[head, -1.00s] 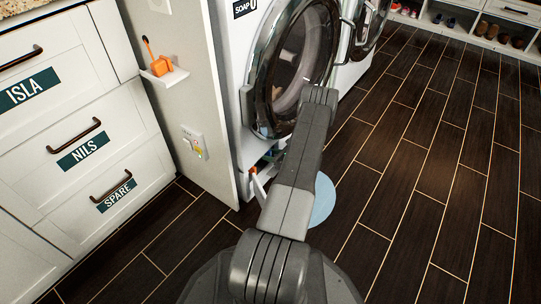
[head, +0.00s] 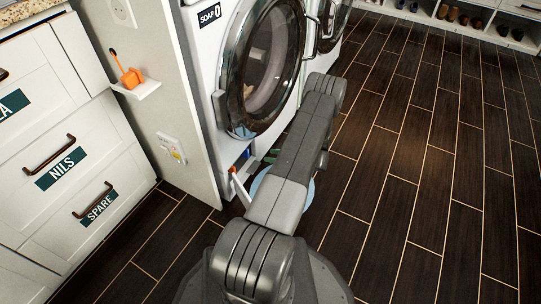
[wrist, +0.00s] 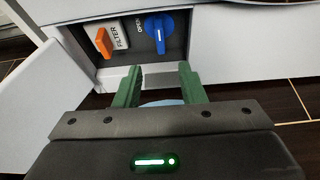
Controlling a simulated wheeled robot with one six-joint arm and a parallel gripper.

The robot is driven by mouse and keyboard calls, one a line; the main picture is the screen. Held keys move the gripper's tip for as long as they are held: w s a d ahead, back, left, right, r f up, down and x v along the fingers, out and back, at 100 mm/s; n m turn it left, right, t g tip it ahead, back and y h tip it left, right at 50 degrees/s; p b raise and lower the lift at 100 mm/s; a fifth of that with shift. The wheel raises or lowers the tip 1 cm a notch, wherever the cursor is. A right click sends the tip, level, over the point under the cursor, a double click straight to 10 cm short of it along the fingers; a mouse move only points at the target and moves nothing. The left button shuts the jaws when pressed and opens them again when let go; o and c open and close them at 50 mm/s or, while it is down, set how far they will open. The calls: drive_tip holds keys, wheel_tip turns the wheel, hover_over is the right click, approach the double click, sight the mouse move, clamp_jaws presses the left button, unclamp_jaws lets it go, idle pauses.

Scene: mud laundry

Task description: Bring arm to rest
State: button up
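The fingers point at an open recess low on a white front. The recess holds an orange part beside a label reading FILTER (wrist: 105,42) and a blue knob (wrist: 159,33). The fingertips appear just below the knob and apart from it.
An open white flap (wrist: 35,85) stands left of the recess. A light blue round thing (head: 262,185) lies on the floor under my arm. White drawers (head: 85,190) and a shelf with an orange object (head: 130,78) stand at left. The dark floor at right is clear.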

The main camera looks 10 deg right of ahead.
sight(248, 153)
drive_tip(key=b+x, duration=0.4)
drive_tip(key=x, duration=1)
drive_tip(key=shift+a+b, duration=0.1)
drive_tip(key=shift+b, duration=0.2)
drive_tip(key=shift+r, duration=0.15)
